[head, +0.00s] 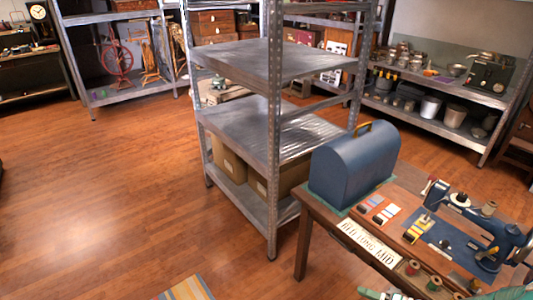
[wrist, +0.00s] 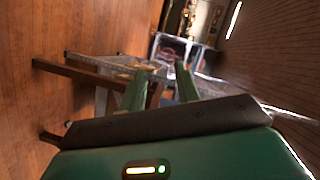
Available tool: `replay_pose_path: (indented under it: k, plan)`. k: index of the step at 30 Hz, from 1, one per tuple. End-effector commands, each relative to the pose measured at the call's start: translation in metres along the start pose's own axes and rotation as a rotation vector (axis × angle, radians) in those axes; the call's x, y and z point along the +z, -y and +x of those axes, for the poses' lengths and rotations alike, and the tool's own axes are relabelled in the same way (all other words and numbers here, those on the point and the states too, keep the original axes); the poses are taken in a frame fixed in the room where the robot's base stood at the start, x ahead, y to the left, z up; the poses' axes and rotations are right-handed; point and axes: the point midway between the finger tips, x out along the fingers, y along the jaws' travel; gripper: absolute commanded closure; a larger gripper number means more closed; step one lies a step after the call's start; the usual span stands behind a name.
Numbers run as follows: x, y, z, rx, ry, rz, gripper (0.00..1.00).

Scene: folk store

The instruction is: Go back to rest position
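My gripper (wrist: 162,82) shows in the wrist view with its two green fingers apart and nothing between them. The wrist picture is strongly tilted, with the wood floor on the left. My gripper is not clearly seen in the head view.
A wooden table (head: 312,204) at the right holds a blue domed case (head: 352,168), a sewing machine (head: 478,222) and spools. A metal shelf rack (head: 272,130) stands behind it, with boxes below. Other shelves line the back. Open wood floor (head: 100,190) lies left.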

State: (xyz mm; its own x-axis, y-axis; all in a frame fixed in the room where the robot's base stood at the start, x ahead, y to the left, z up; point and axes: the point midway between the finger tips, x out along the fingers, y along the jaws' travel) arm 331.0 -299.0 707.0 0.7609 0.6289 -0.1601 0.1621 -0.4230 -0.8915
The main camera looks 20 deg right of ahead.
Motion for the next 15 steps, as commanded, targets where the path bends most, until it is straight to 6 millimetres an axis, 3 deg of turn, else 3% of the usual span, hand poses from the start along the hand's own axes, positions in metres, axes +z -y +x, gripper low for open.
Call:
replay_pose_path:
  k: [6,15]
  plan:
    - [-0.013,0.058,0.027,0.105,0.323,0.019,0.68]
    - [-0.023,0.142,0.061,0.33,0.655,-0.004,0.68]
